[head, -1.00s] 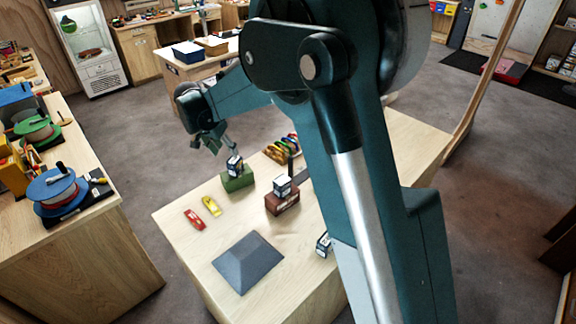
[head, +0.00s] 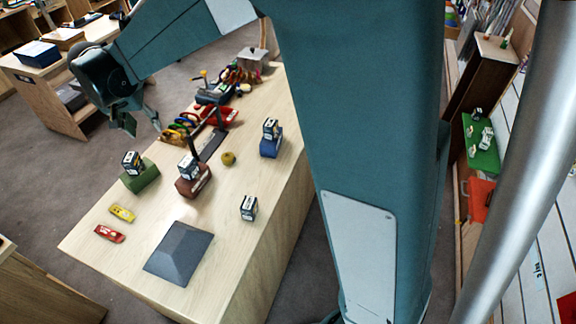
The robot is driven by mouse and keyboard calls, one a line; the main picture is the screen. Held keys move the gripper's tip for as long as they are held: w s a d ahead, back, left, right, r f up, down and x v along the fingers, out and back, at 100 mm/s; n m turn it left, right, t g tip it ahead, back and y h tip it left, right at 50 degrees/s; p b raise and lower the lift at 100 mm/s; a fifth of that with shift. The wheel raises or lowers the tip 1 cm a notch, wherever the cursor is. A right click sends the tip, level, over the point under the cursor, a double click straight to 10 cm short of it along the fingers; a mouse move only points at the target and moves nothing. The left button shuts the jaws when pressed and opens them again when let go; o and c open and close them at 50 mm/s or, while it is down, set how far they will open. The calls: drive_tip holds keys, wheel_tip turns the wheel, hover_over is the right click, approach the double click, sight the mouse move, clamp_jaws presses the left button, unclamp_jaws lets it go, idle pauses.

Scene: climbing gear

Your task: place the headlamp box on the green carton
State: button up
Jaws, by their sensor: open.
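A small black-and-white box (head: 132,162) sits on top of the green carton (head: 142,178) at the left of the table. It looks like a headlamp box, but its print is too small to read. My gripper (head: 143,124) is open and empty. In the picture it is above that box and apart from it. Similar small boxes sit on the red-brown carton (head: 194,186), on the blue carton (head: 271,146), and directly on the tabletop (head: 248,207).
Yellow (head: 122,213) and red (head: 110,234) items and a grey sloped block (head: 180,253) lie towards the front. A brown ball (head: 228,158), a dark stand (head: 212,146) and coloured gear (head: 184,127) are farther back. Bare tabletop (head: 225,215) shows between.

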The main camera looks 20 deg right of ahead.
drive_tip(key=s+d+r+n+t, duration=0.1)
drive_tip(key=s+d+r, duration=0.3)
drive_tip(key=s+d, duration=0.5)
drive_tip(key=s+d+r+n, duration=0.1)
drive_tip(key=s+d+r, duration=0.3)
drive_tip(key=s+d, duration=0.55)
drive_tip(key=s+d+f+t, duration=0.1)
drive_tip(key=s+d+f, duration=0.1)
drive_tip(key=s+d, duration=0.5)
drive_tip(key=s+d+f+n+y, duration=0.1)
drive_tip(key=s+d+f, duration=0.2)
drive_tip(key=s+d, duration=0.4)
drive_tip(key=s, duration=0.4)
drive_tip(key=shift+s+d+t, duration=0.25)
drive_tip(key=shift+d+t, duration=0.15)
